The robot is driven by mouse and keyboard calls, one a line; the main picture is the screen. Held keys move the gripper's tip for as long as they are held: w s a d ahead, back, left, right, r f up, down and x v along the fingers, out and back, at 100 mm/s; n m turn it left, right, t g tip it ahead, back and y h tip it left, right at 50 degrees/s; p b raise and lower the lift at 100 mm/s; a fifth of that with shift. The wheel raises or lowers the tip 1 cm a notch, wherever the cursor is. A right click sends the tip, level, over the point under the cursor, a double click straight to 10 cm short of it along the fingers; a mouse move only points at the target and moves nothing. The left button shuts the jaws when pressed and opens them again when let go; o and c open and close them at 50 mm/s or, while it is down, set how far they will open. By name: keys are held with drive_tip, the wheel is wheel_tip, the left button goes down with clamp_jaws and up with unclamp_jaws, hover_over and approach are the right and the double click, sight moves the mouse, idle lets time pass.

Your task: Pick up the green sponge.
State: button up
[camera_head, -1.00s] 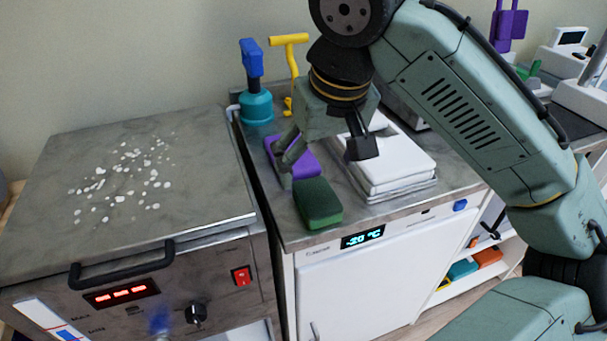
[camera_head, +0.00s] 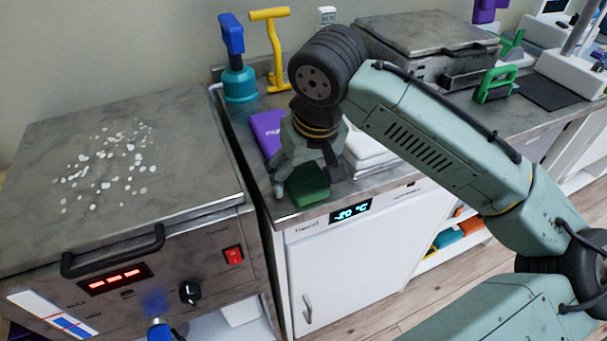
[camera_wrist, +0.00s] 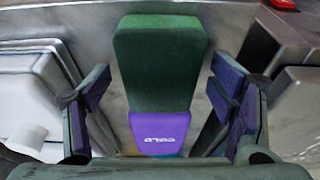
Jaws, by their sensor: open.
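The green sponge (camera_head: 309,186) lies on the grey worktop near its front edge, above the freezer display. In the wrist view the sponge (camera_wrist: 160,62) is a dark green block in the upper middle, between the lines of the two fingers. My gripper (camera_head: 306,181) is open and points down close over the sponge. In the wrist view my gripper's fingers (camera_wrist: 168,100) stand apart on either side, with bare worktop between each finger and the sponge. I cannot tell its exact height above the sponge.
A purple pack (camera_head: 268,131) lies just behind the sponge; it also shows in the wrist view (camera_wrist: 160,133). White folded towels (camera_head: 366,152) lie to the right. A steel heater unit (camera_head: 120,165) stands left.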

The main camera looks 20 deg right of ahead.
sight(302, 171)
drive_tip(key=shift+f, duration=0.1)
drive_tip(key=shift+c, duration=0.3)
drive_tip(key=c, duration=0.8)
drive_tip(key=shift+c, duration=0.2)
drive_tip(key=shift+r, duration=0.35)
wheel_tip(302, 171, up, 3)
drive_tip(key=shift+f+b, duration=0.1)
drive_tip(key=shift+b, duration=0.35)
drive_tip(key=s+a+b, duration=0.1)
drive_tip(key=s+a, duration=0.1)
drive_tip(key=s, duration=0.5)
drive_tip(key=s+a+r+b, duration=0.1)
drive_tip(key=s+a, duration=0.1)
drive_tip(key=s, duration=0.6)
drive_tip(key=shift+s+a+r, duration=0.2)
drive_tip(key=shift+r, duration=0.05)
